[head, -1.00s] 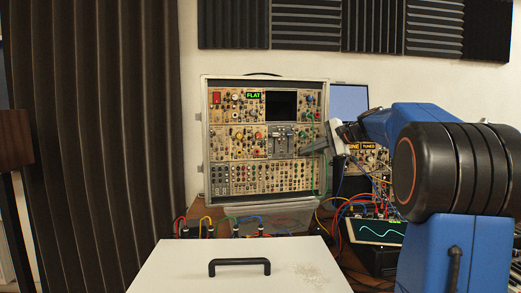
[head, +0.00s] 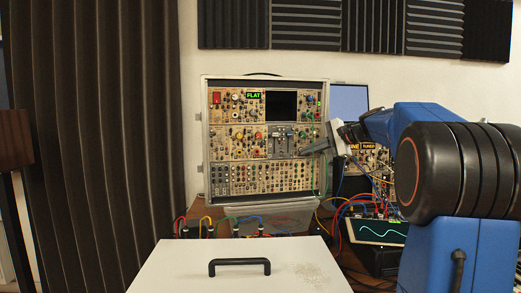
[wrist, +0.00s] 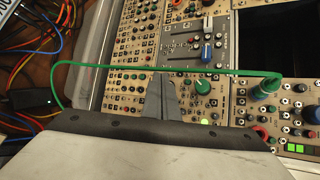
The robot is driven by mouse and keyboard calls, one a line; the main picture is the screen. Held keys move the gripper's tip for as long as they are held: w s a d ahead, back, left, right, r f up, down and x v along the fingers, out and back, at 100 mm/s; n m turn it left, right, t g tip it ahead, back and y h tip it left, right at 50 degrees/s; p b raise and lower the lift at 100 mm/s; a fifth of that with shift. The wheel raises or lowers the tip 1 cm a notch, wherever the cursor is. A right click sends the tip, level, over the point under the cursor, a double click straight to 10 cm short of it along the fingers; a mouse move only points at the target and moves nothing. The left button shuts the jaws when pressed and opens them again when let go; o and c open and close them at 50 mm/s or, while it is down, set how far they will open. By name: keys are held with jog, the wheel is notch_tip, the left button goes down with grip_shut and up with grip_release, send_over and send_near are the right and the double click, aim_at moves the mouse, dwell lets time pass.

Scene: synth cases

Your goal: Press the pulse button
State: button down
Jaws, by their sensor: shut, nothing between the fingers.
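The rack case of synth modules (head: 204,150) stands upright against the wall in the head view. No label reading "pulse" is legible, so I cannot tell which control is the pulse button. My gripper (head: 305,151) is at the right side of the rack's middle row. In the wrist view my gripper (wrist: 160,76) has its grey fingers together and empty, over or in front of the panel. A green knob (wrist: 202,87) and a small lit green spot (wrist: 205,122) are just right of the fingers. Whether the fingertips touch the panel cannot be told.
A green cable (wrist: 150,71) crosses the wrist view close to my fingers, running to a green plug (wrist: 268,87). A white lidded box (head: 190,270) with a black handle is in front. A scope screen (head: 375,231) and loose cables lie at right.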

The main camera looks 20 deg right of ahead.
jog(key=s, duration=0.6)
jog(key=shift+a, duration=0.4)
dwell(0.4)
